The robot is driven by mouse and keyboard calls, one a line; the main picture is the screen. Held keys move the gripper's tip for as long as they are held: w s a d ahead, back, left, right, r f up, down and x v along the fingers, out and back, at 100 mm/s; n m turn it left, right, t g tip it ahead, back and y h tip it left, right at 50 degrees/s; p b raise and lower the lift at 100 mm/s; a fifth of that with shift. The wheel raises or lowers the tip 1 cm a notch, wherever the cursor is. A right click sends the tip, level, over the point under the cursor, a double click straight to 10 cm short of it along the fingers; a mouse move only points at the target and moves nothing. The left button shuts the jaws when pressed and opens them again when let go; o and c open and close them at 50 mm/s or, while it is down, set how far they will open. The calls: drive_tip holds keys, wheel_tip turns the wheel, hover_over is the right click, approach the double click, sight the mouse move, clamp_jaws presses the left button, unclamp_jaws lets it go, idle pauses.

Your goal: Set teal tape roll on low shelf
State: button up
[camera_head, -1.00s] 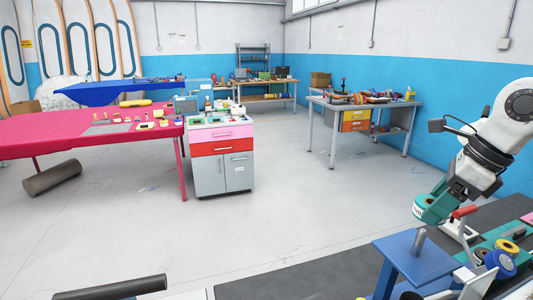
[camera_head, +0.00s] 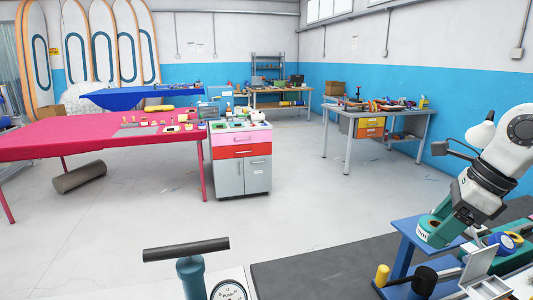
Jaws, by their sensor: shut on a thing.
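The teal tape roll (camera_head: 432,232) is in the right part of the head view, tilted a little. My gripper (camera_head: 444,222) is shut on it and holds it up, in line with the blue stand at front right. The fingertips are partly hidden by the roll. I cannot tell whether this is the shelf meant.
A blue stand (camera_head: 405,262) and a grey open box (camera_head: 483,264) are close by at front right. A pump handle (camera_head: 186,249) rises at the front. A drawer cabinet (camera_head: 242,175) and a pink table (camera_head: 80,140) stand at left. The middle floor is clear.

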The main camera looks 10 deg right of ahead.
drive_tip(key=w+a+f+n+g+y+p, duration=0.1)
drive_tip(key=a+f+n+g+p, duration=0.2)
drive_tip(key=a+f+n, duration=0.4)
drive_tip(key=w+a+f+n+g+p, duration=0.2)
drive_tip(key=a+f+n+p, duration=0.2)
drive_tip(key=a+f+n, duration=0.3)
drive_tip(key=s+a+f+n+g+h+p, duration=0.1)
drive_tip(key=s+a+f+n, duration=0.1)
drive_tip(key=s+f+n, duration=0.1)
drive_tip(key=s+a+f+n+g+h+p, duration=0.1)
drive_tip(key=s+a+f+n+p, duration=0.1)
drive_tip(key=f+n, duration=0.4)
drive_tip(key=s+a+f+n+g+h+p, duration=0.1)
drive_tip(key=s+a+f+n+h+p, duration=0.1)
drive_tip(key=s+a+f+n, duration=0.1)
drive_tip(key=shift+s+a+f+n, duration=0.15)
drive_tip(key=shift+a+f+n, duration=0.2)
drive_tip(key=shift+f, duration=0.2)
drive_tip(key=shift+s+a+f+n, duration=0.15)
drive_tip(key=shift+a+f+n, duration=0.2)
drive_tip(key=shift+f, duration=0.15)
drive_tip(key=shift+w, duration=0.1)
